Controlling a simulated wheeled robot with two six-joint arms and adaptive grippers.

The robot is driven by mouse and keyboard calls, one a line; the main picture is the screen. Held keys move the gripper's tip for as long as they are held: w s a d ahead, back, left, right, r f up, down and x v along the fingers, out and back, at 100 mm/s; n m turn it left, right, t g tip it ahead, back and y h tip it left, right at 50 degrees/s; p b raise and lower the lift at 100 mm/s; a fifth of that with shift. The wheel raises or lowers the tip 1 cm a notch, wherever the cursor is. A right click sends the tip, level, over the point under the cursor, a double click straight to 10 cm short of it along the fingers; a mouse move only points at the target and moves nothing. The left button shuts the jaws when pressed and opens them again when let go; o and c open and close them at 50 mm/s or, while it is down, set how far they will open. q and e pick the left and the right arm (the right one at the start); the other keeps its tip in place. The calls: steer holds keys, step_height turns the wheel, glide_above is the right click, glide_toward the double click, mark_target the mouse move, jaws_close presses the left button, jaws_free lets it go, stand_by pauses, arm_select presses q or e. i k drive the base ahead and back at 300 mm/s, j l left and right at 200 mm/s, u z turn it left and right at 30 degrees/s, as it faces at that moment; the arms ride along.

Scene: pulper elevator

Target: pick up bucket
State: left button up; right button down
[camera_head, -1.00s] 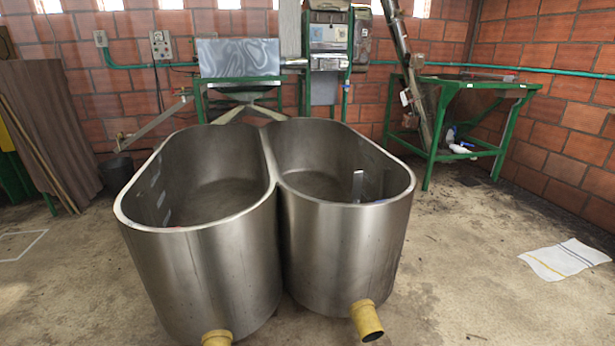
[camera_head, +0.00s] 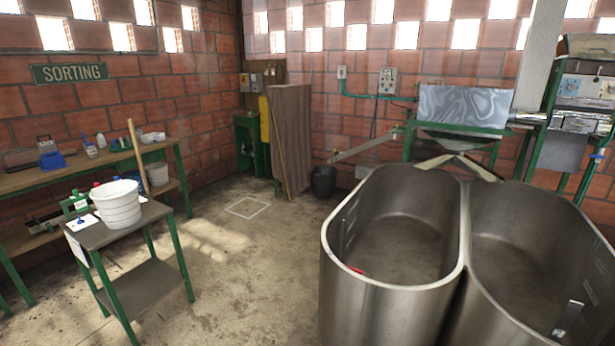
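A white bucket (camera_head: 117,204) stands upright on a small side table (camera_head: 152,217) with green legs at the left. A dark bucket (camera_head: 324,181) stands on the floor by the back wall, near the brown boards. I cannot tell from the picture which of these the task means. Neither of my grippers is in view.
Two joined steel tanks (camera_head: 345,292) fill the right foreground. A long workbench (camera_head: 72,176) with tools runs along the left wall. Brown boards (camera_head: 290,135) lean at the back. The concrete floor (camera_head: 252,262) between small table and tanks is clear.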

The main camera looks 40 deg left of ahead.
mark_target(117, 202)
steer(key=u, duration=2.7)
steer(key=z, duration=0.5)
steer(key=i+j+z, duration=0.3)
steer(key=j+z, duration=0.3)
steer(key=i+j+z, duration=0.15)
steer(key=j+z, duration=0.85)
steer(key=j, duration=3.35)
steer(key=i, duration=0.35)
